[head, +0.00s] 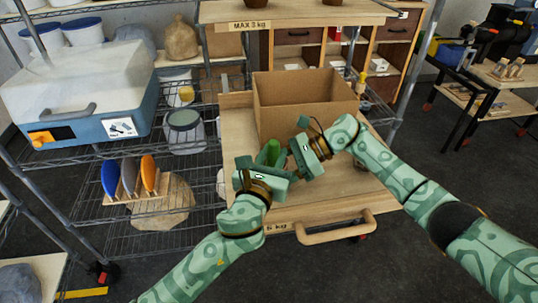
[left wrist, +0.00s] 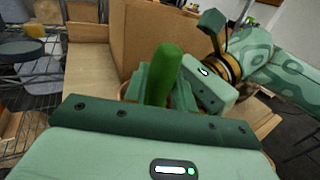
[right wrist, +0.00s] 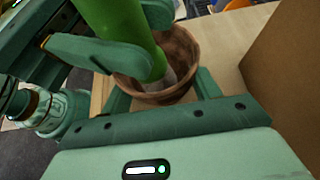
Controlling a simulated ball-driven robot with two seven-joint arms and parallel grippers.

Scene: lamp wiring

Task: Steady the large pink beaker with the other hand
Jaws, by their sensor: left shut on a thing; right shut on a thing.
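I see no pink beaker in any view. A brown bowl (right wrist: 185,50) stands on the wooden cart top, and its rim sits between the fingers of my right gripper (right wrist: 165,95), which is shut on it. A green rod with a greyish lower end (right wrist: 125,30) stands tilted with its tip inside the bowl. It also shows in the left wrist view (left wrist: 163,75) and in the head view (head: 269,152). My left gripper (head: 270,166) is shut on the rod above the bowl. In the head view the grippers hide the bowl.
An open cardboard box (head: 305,105) stands on the cart top (head: 330,190) right behind the grippers. The cart has a wooden handle (head: 335,228) in front.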

